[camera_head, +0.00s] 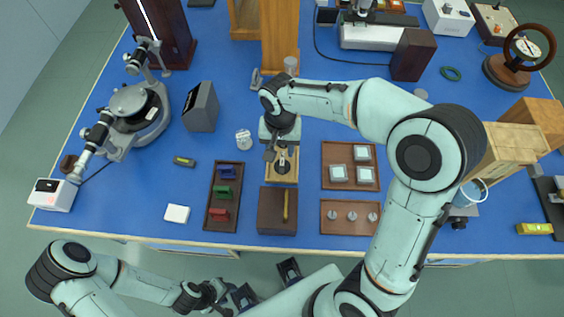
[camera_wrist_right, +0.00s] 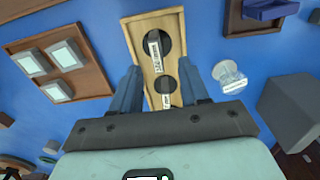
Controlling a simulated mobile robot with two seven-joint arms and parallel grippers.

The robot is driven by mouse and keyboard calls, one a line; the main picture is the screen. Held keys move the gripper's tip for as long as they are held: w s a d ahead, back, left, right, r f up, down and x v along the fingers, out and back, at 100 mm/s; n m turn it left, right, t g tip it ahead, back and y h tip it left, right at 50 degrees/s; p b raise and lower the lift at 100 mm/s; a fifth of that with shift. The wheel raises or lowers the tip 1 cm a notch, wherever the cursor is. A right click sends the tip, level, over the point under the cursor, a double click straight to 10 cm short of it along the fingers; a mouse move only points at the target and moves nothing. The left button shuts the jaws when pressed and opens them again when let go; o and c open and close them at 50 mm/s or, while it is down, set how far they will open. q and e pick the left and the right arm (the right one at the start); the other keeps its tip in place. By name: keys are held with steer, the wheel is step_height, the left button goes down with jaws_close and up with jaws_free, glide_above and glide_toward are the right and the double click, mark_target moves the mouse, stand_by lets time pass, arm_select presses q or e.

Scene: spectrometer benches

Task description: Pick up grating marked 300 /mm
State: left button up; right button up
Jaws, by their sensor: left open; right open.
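A pale wooden holder (camera_head: 282,179) lies under my right gripper (camera_head: 278,152). In the right wrist view the holder (camera_wrist_right: 134,32) has two dark round wells, each crossed by a white-labelled piece. The far labelled piece (camera_wrist_right: 155,50) lies beyond the fingertips; the near labelled piece (camera_wrist_right: 166,100) is between the fingers. The label print is too small to read surely, so I cannot tell which is marked 300 /mm. My right gripper (camera_wrist_right: 162,88) is open, its fingers on either side of the holder, holding nothing. My left gripper (camera_head: 217,291) is open and empty, off the table's front edge.
A tray of blue, green and red pieces (camera_head: 221,228) is left of the holder. A brown box (camera_head: 272,212) is in front. A tray of pale squares (camera_head: 350,148) is right. A labelled jar (camera_head: 243,139) and grey block (camera_head: 201,107) stand left of my right gripper.

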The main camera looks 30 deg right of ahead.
mark_target(282, 158)
steer(key=shift+s+d+f, duration=0.1)
steer(key=shift+f, duration=1.45)
steer(key=shift+d+f, duration=0.1)
steer(key=shift+f, duration=1.4)
jaws_close()
